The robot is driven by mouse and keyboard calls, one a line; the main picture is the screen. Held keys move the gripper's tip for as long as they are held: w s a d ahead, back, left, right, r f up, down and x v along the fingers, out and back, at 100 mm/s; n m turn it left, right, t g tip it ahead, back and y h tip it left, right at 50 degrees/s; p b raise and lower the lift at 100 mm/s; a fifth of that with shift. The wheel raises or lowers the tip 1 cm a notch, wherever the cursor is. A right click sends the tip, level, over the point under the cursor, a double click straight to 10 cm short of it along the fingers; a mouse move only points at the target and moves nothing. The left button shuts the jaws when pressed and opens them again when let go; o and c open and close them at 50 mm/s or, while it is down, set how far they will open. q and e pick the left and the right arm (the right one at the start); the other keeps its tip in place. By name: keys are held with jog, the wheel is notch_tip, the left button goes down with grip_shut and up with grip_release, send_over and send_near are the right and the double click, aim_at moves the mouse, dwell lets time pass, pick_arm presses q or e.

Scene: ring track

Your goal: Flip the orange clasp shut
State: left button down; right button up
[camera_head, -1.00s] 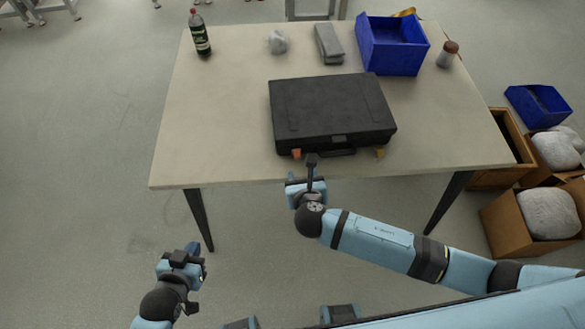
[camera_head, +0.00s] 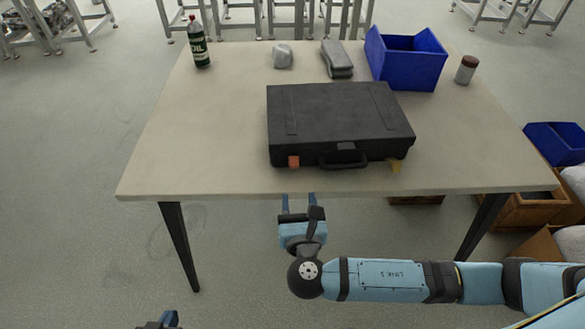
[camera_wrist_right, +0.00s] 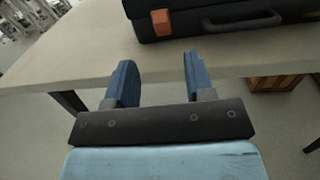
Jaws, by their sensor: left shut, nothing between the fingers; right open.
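A black case (camera_head: 340,120) lies closed on the table, its handle facing me. The orange clasp (camera_head: 293,161) is on the left of its front face; it also shows in the right wrist view (camera_wrist_right: 161,22). I cannot tell whether the clasp is latched. A yellow clasp (camera_head: 395,166) is at the right of the front face. My right gripper (camera_head: 299,200) is open and empty, at the table's front edge, short of the orange clasp and apart from it. My left gripper (camera_head: 168,319) is low at the bottom edge, far from the case and mostly cut off.
The table (camera_head: 190,150) has free room left of the case. A bottle (camera_head: 200,45), a grey lump (camera_head: 282,56), a grey block (camera_head: 337,58), a blue bin (camera_head: 405,58) and a brown-capped jar (camera_head: 466,70) stand behind. Boxes stand on the floor at right.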

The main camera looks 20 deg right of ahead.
aim_at(295, 167)
jog(key=b+x, duration=0.1)
jog(key=x, duration=1)
pick_arm(q)
jog(key=shift+w+d, duration=0.1)
jog(key=shift+d, duration=0.05)
jog(key=shift+f, duration=0.1)
